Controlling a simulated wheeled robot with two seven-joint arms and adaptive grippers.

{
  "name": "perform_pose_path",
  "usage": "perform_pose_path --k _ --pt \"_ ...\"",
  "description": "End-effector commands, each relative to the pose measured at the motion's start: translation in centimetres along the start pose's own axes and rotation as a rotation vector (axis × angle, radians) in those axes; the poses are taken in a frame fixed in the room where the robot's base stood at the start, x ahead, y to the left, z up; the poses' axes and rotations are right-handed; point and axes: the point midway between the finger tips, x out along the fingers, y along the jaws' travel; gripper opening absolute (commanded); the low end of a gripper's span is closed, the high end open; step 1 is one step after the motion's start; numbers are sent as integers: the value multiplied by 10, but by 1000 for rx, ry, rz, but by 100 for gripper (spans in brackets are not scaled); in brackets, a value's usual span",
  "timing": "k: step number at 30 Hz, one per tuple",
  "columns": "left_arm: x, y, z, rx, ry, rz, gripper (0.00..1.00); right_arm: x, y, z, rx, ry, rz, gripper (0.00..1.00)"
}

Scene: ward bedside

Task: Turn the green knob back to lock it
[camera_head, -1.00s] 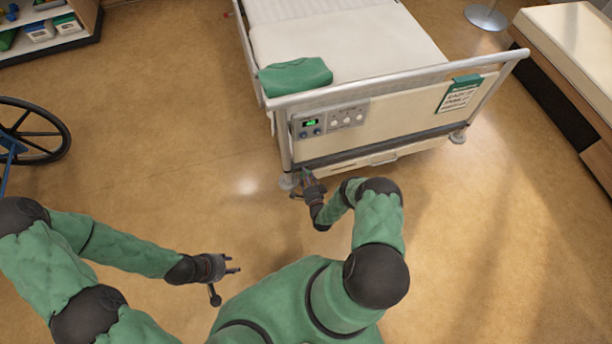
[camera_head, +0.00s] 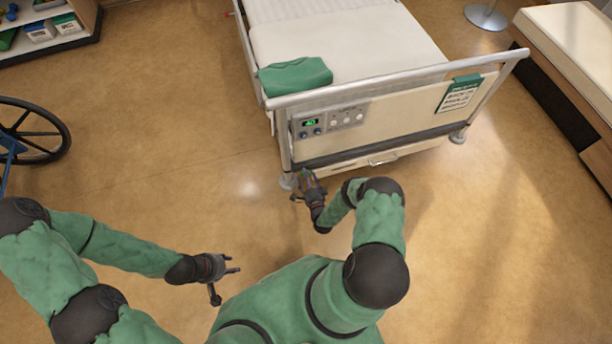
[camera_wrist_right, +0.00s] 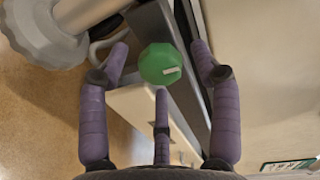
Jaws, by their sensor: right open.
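In the head view my right gripper (camera_head: 309,187) is at the lower left corner of the bed's foot end, and the knob is too small or hidden to make out there. My left gripper (camera_head: 229,268) hangs over the floor with its fingers apart, empty.
The bed footboard (camera_head: 400,118) carries a control panel (camera_head: 330,120) and a card (camera_head: 458,95). A caster wheel (camera_wrist_right: 45,32) sits beside the knob. A wheelchair wheel (camera_head: 35,132) is at the left. The floor between is clear.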

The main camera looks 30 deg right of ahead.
Motion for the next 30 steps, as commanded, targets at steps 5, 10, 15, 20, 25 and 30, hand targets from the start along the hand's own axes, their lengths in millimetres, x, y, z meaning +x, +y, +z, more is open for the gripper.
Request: perform_pose_path --k 5,10,15,20,25,30 --pt "0 0 0 0 0 0 40 -32 1 -1 2 1 4 64" --pt "0 0 0 0 0 0 40 -67 1 -1 3 2 4 64" --pt "0 0 0 0 0 0 40 -93 1 -1 3 2 3 64" --pt "0 0 0 0 0 0 40 -106 0 0 1 1 1 64" --pt "0 0 0 0 0 0 40 -109 0 0 1 0 0 64" --pt "0 0 0 0 0 0 40 -109 0 0 1 0 0 64"
